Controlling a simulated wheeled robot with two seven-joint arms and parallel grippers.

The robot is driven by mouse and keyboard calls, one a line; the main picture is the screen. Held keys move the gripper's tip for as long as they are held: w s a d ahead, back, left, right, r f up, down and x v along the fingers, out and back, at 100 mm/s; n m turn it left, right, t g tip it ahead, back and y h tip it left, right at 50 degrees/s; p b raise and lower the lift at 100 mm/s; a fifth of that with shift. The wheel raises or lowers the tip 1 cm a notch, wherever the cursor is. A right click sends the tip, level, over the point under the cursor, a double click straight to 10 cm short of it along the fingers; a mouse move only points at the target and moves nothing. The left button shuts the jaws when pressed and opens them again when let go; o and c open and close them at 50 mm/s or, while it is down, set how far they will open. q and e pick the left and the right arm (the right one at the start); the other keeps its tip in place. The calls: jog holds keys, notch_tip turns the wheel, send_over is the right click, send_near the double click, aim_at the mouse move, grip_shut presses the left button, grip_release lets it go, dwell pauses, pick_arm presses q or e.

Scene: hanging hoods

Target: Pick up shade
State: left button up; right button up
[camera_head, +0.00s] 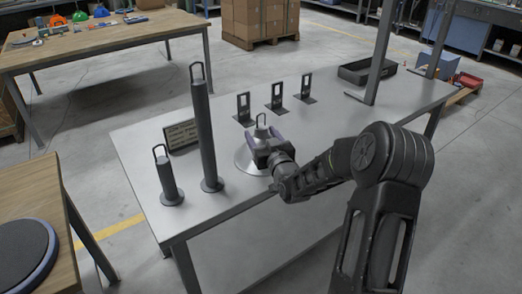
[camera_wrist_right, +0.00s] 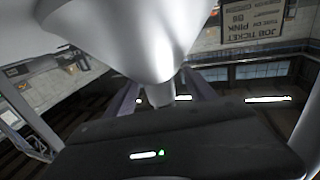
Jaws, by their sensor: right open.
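The shade (camera_head: 244,161) is a pale grey cone with a wide rim, standing on the metal table with a dark wire loop above its top. My right gripper (camera_head: 262,143) is at the upper part of the shade and hides some of its right side. In the right wrist view the smooth shade (camera_wrist_right: 130,35) fills the top middle and narrows to a short neck. The open fingers of my right gripper (camera_wrist_right: 162,95) lie on either side of this neck; I cannot tell whether they touch it. My left gripper is not in view.
The metal table (camera_head: 330,118) also holds a tall dark post (camera_head: 201,125), a short post (camera_head: 167,178), a job ticket sign (camera_head: 182,134) and several slotted brackets (camera_head: 277,93). A black tray (camera_head: 366,72) stands at the back right beside an upright frame post (camera_head: 381,50).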

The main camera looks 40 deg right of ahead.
jog(key=p+x, duration=0.1)
jog(key=x, duration=0.3)
jog(key=shift+w+d, duration=0.2)
jog(key=shift+w, duration=0.1)
jog(key=shift+c, duration=0.4)
jog(key=c, duration=0.7)
jog(key=shift+s+f, duration=0.1)
jog(key=shift+f, duration=0.05)
grip_shut()
